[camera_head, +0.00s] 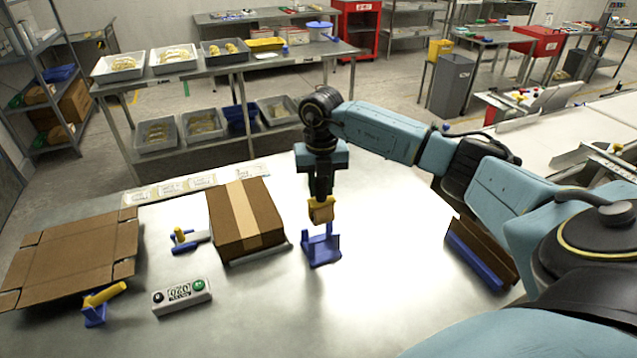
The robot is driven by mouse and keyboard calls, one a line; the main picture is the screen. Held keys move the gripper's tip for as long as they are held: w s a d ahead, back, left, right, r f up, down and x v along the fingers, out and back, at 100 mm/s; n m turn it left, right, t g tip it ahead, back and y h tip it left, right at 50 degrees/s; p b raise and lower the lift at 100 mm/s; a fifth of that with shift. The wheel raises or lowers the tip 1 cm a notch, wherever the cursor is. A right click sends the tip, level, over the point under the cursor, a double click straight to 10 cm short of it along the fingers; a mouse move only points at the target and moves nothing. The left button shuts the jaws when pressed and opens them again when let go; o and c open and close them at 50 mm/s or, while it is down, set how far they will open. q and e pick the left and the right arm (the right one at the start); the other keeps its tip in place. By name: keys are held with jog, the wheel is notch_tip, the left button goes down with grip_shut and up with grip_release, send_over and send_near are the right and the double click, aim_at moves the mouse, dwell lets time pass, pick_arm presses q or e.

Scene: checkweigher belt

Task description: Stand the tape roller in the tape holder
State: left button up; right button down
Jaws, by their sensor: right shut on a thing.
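My right gripper (320,196) points straight down over the table and is shut on the tape roller (321,213), of which a yellow-tan part shows below the fingers. The blue tape holder (321,250) stands on the table directly below it. The roller's lower end is at the top of the holder in the picture; I cannot tell whether it touches or is seated. The fingers hide part of the roller. My left gripper is not in view.
A taped cardboard box (246,217) is left of the holder. A flat carton (75,255), a button box (182,297) and two blue-and-yellow tools (183,239) (101,301) lie further left. Table around the holder is clear.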

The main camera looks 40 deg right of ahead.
aim_at(321, 203)
jog(key=shift+f+b, duration=0.45)
jog(key=shift+f, duration=0.25)
notch_tip(321, 203, down, 4)
jog(key=b, duration=0.3)
jog(key=shift+f+b, duration=1.6)
jog(key=shift+f, duration=0.85)
jog(key=c, duration=1.1)
grip_release()
jog(key=shift+o, duration=0.2)
notch_tip(321, 203, up, 13)
jog(key=shift+r, duration=0.2)
